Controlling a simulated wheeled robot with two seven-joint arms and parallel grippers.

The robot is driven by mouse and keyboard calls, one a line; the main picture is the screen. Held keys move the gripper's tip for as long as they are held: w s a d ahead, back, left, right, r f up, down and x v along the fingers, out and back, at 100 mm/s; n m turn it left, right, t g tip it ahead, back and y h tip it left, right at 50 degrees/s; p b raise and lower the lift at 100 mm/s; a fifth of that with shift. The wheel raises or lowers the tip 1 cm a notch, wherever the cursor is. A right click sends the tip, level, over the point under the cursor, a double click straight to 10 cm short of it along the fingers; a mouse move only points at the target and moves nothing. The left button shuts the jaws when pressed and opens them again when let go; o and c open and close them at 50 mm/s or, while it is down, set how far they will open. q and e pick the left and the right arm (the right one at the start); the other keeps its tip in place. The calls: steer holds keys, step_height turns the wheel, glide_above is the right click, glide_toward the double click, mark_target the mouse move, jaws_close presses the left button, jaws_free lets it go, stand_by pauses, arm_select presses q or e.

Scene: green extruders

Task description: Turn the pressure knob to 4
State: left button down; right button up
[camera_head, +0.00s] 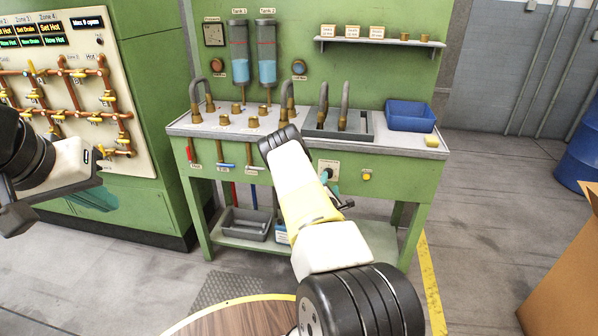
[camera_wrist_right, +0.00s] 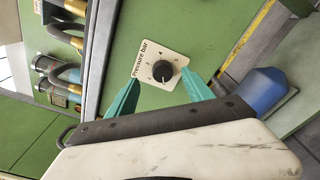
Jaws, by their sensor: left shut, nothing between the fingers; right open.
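The black round pressure knob (camera_wrist_right: 162,71) sits on a cream "Pressure bar" plate (camera_wrist_right: 145,60) with small numbers around it. I cannot read clearly which number it points to. The plate also shows on the bench's green front panel (camera_head: 328,165) in the head view. My right gripper (camera_wrist_right: 160,77) is open, its teal fingers on either side of the knob in the wrist view, with gaps showing. It shows partly in the head view (camera_head: 331,187), beyond my forearm. No contact is visible. My left gripper (camera_head: 97,198) is shut and empty at the left, far from the knob.
The green workbench has bent pipes, brass fittings, a sink and a blue bin (camera_head: 410,115) on top. A yellow button (camera_head: 367,177) lies right of the knob. A grey tray (camera_head: 244,224) is on the lower shelf. A cardboard box (camera_head: 565,270) stands at right.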

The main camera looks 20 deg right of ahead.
steer(key=w+d+f+n, duration=0.1)
steer(key=w+d, duration=0.1)
steer(key=w, duration=0.4)
steer(key=shift+w+f+t, duration=0.15)
steer(key=shift+f+t, duration=0.1)
steer(key=shift+t, duration=0.05)
steer(key=shift+d, duration=0.1)
steer(key=shift+c, duration=0.4)
jaws_close()
